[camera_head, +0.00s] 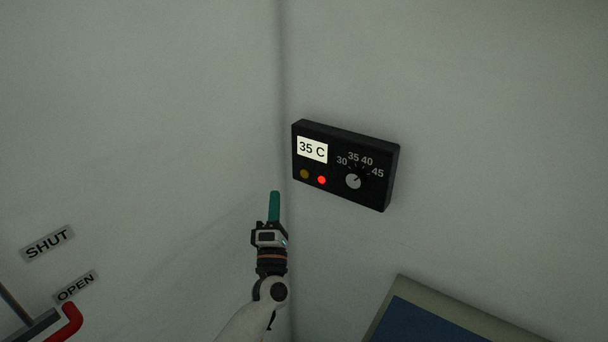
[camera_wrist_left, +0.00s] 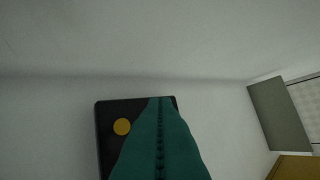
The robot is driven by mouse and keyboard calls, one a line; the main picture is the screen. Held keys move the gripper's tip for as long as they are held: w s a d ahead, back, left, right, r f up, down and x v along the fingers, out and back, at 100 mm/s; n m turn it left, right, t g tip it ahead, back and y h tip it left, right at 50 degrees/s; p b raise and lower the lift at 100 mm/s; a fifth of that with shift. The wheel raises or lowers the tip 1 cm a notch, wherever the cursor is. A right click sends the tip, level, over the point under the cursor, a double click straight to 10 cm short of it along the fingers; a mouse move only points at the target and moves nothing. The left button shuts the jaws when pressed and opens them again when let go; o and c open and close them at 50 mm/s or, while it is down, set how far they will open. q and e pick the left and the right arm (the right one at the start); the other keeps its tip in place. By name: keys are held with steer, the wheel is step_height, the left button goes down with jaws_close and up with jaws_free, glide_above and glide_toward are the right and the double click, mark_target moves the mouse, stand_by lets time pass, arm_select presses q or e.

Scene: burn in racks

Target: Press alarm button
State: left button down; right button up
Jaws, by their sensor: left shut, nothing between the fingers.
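The black control box (camera_head: 345,165) is on the right wall by the corner. It has a display reading 35 C, a dial (camera_head: 353,181) pointing between marks, an amber button (camera_head: 304,174) and a glowing red round button or light (camera_head: 322,180). My left gripper (camera_head: 275,193) is shut and empty, just left of and below the box in the head view. In the left wrist view its teal fingers (camera_wrist_left: 159,140) are pressed together in front of the box (camera_wrist_left: 105,140). The amber button (camera_wrist_left: 122,127) shows left of the fingers; the red one is hidden there. Contact is not visible. My right gripper is not in view.
At lower left are SHUT (camera_head: 47,243) and OPEN (camera_head: 75,287) labels and a red handle (camera_head: 70,322). A blue panel with a grey frame (camera_head: 400,290) is at lower right. The wall around the box is bare.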

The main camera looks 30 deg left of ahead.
mark_target(305, 174)
arm_select(q)
steer(key=w+b, duration=0.3)
steer(key=w, duration=0.5)
steer(key=shift+w+d+b, duration=0.3)
steer(key=shift+w+d, duration=0.05)
stand_by(1.3)
steer(key=shift+w, duration=0.1)
stand_by(0.4)
steer(key=shift+w+b, duration=0.3)
steer(key=shift+w+b, duration=0.3)
stand_by(0.5)
steer(key=shift+s, duration=0.15)
steer(key=shift+s+p, duration=0.4)
steer(key=shift+s, duration=0.2)
